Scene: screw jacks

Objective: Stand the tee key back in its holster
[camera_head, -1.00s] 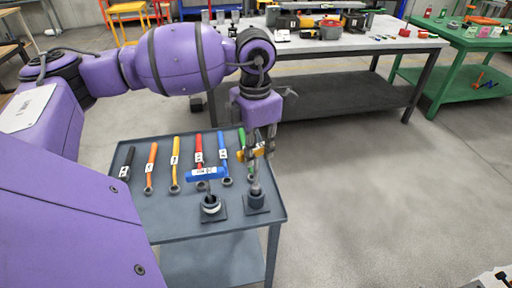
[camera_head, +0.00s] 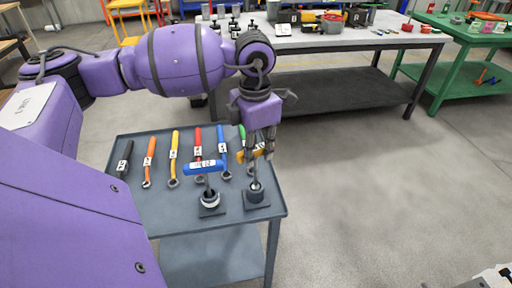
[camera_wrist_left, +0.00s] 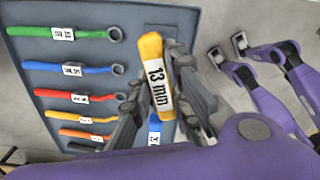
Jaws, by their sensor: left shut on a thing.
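The tee key has a yellow handle (camera_head: 246,157) marked 13 mm, which also shows in the left wrist view (camera_wrist_left: 152,50). My left gripper (camera_head: 262,153) is shut on this handle, with one finger on each side of it in the left wrist view (camera_wrist_left: 160,100). The key's dark shaft hangs about upright to the mouth of the right holster (camera_head: 256,197), a dark cup on a square base. I cannot tell how deep the tip is inside. A blue-handled tee key (camera_head: 203,167) stands in the left holster (camera_head: 210,200). My right gripper is out of view.
The holsters are at the front of a grey-blue cart (camera_head: 165,222). Black, orange, yellow, red, blue and green wrenches lie in a row behind them. The blue tee key stands close to the left of my gripper. A grey workbench (camera_head: 330,42) and a green table (camera_head: 455,42) stand farther back.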

